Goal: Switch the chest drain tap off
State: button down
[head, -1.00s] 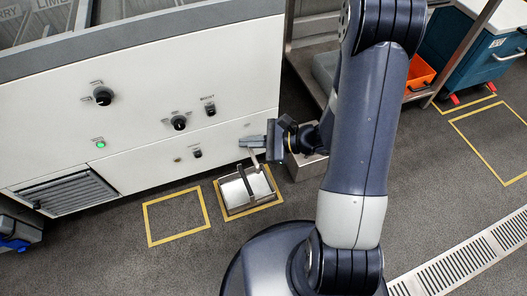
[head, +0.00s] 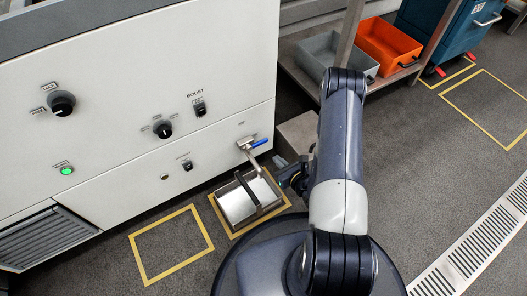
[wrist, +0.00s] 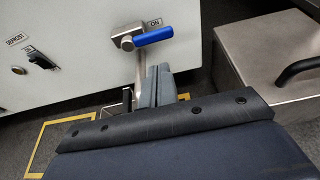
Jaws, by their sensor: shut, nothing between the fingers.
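The chest drain tap (head: 246,145) is a metal spout low on the white chest front, with a blue lever (head: 259,143). In the wrist view the blue lever (wrist: 153,37) lies roughly level, pointing right from the metal tap body (wrist: 127,37), just below an ON label (wrist: 154,23). My gripper (head: 279,162) is shut and empty, to the right of and lower than the lever in the head view. In the wrist view my gripper's fingers (wrist: 157,78) are together below the lever; I see no clear contact. They partly hide the spout.
A metal pan (head: 236,203) with a dark handle stands under the spout in a yellow floor outline. A grey step or box (head: 298,136) is right of the tap. Knobs, switches and a green light (head: 67,171) are on the chest front. Open floor lies in front.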

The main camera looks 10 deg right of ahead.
aim_at(257, 144)
jog(key=shift+d+f, duration=0.15)
jog(key=shift+f, duration=0.25)
jog(key=b+x, duration=0.3)
jog(key=x, duration=0.7)
jog(key=shift+b, duration=0.4)
